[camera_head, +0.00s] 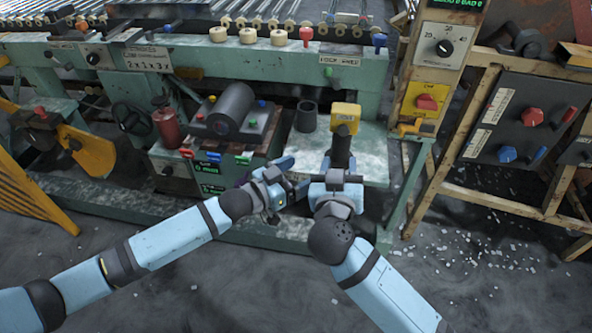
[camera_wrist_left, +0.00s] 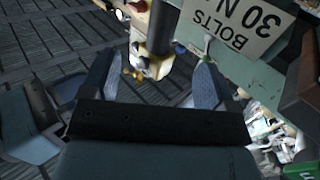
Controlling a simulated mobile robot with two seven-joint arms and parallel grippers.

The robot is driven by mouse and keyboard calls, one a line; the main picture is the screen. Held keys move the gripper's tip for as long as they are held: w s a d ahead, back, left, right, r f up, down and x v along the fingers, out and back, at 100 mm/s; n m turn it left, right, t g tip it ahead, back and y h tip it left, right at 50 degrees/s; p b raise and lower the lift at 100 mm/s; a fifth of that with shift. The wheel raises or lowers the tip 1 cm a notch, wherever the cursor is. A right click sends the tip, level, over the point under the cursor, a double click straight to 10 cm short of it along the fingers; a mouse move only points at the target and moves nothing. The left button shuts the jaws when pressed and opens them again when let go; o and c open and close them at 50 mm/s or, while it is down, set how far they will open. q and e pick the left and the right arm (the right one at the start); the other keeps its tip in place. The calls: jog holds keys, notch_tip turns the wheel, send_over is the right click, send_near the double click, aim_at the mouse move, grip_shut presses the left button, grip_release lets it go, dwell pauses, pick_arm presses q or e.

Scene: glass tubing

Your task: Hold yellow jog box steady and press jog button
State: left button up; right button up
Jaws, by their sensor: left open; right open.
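The yellow jog box (camera_head: 346,113) stands at the front of the green machine, above a dark upright part (camera_head: 340,150). Its button is too small to make out. My right gripper (camera_head: 339,164) is open just in front of the box, with its fingers on either side of the dark part; I cannot tell whether they touch it. My left gripper (camera_head: 296,174) is open, left of the right gripper and lower than the box. In the left wrist view, its spread fingers (camera_wrist_left: 152,78) have a pale yellowish part and a dark cylinder beyond them, which I cannot identify.
A dark cup (camera_head: 306,116) stands left of the jog box on the pale shelf (camera_head: 372,160). A motor-like cylinder (camera_head: 232,105) and a red bottle (camera_head: 166,122) are further left. A control panel (camera_head: 520,118) is at right. Small fragments litter the floor at right.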

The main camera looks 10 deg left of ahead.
aim_at(333, 152)
pick_arm(q)
jog(key=shift+w, duration=0.6)
jog(key=x, duration=1.3)
jog(key=shift+d, duration=0.1)
jog(key=c, duration=1.2)
pick_arm(e)
jog(key=shift+c, duration=0.4)
grip_shut()
